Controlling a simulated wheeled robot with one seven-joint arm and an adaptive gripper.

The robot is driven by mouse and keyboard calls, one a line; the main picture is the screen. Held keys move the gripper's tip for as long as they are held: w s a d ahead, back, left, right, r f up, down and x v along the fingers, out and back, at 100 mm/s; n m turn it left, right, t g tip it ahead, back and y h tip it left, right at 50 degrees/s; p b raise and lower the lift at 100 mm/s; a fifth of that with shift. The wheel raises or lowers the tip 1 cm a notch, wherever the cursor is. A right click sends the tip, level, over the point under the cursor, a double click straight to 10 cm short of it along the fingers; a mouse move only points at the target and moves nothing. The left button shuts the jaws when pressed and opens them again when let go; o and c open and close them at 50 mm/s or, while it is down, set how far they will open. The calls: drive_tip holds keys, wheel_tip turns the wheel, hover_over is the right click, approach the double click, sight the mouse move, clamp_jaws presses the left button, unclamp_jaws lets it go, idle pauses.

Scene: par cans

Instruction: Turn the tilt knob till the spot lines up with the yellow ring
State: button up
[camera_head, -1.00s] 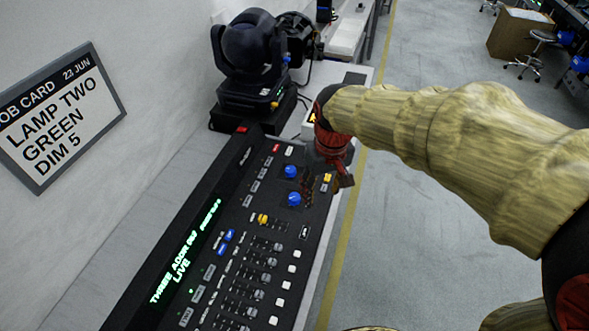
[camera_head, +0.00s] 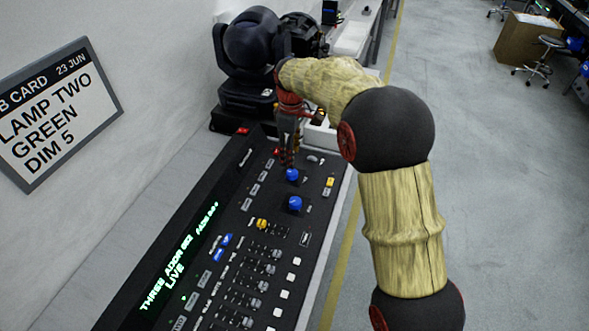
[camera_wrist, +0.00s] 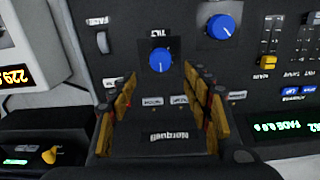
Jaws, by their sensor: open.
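The tilt knob (camera_head: 292,175) is the farther of two blue knobs on the dark lighting desk (camera_head: 313,190). In the wrist view the knob (camera_wrist: 160,60) sits under a TILT label, with a pale pointer mark on its face. My gripper (camera_head: 289,160) points down over the far end of the desk, just beyond the knob in the head view. In the wrist view my gripper (camera_wrist: 159,77) is open and empty, with the knob showing between and just past its fingertips. I cannot tell its height above the panel. The spot and yellow ring are not visible.
The second blue knob (camera_head: 295,203) is close by, nearer to me. Faders and buttons fill the near part of the desk. A black moving-head lamp (camera_head: 255,50) stands behind. A job card (camera_head: 55,110) hangs on the left wall.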

sight(292, 172)
drive_tip(key=shift+f, duration=0.25)
wheel_tip(292, 172, down, 8)
drive_tip(key=b, duration=0.3)
drive_tip(key=shift+r, duration=0.25)
drive_tip(key=shift+c, duration=1)
drive_tip(key=c, duration=1)
